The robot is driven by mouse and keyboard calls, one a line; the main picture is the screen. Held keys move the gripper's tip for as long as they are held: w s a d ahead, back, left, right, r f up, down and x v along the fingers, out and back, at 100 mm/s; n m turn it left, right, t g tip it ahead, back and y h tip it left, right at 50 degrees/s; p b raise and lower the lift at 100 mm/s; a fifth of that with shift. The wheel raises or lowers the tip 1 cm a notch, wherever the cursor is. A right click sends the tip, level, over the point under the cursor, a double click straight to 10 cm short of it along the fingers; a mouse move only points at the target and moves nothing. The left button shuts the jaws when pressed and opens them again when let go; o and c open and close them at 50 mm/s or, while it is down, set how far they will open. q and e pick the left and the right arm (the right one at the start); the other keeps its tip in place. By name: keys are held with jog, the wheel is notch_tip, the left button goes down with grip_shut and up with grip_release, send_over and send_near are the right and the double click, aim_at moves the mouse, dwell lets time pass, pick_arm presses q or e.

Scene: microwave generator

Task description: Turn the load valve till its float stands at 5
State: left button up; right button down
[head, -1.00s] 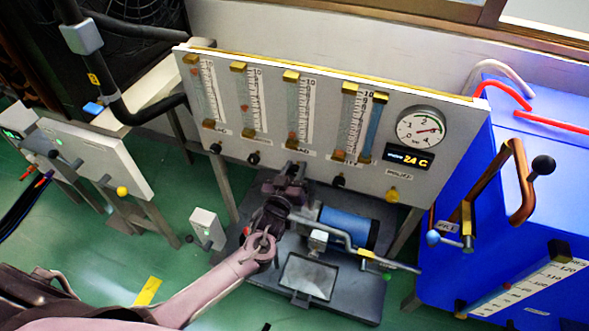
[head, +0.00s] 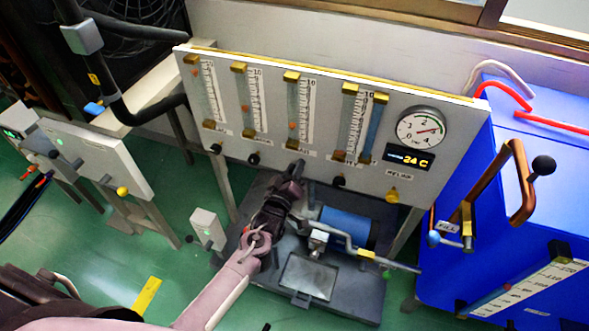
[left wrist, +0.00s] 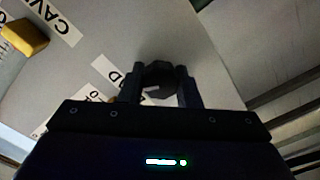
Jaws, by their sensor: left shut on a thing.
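The grey panel (head: 330,166) carries a row of flow tubes with small black knobs below. The load tube (head: 299,98) is the third from the left; its small orange float (head: 291,125) stands in the lower half, its exact reading too small to tell. My right gripper is not in view.
Neighbouring black knobs (head: 253,159) and a yellow knob (head: 392,195) stick out from the panel. A pump with a blue cylinder (head: 345,227) and pipe stands below. A blue cabinet (head: 540,170) with a brown handle is at the right.

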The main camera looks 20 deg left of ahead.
pick_arm(q)
jog(key=shift+n, duration=1.7)
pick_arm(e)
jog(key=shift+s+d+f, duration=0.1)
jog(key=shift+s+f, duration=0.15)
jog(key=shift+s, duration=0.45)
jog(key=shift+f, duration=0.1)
pick_arm(q)
jog(key=o, duration=1)
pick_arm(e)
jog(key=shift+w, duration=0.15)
pick_arm(q)
jog(key=shift+s, duration=0.1)
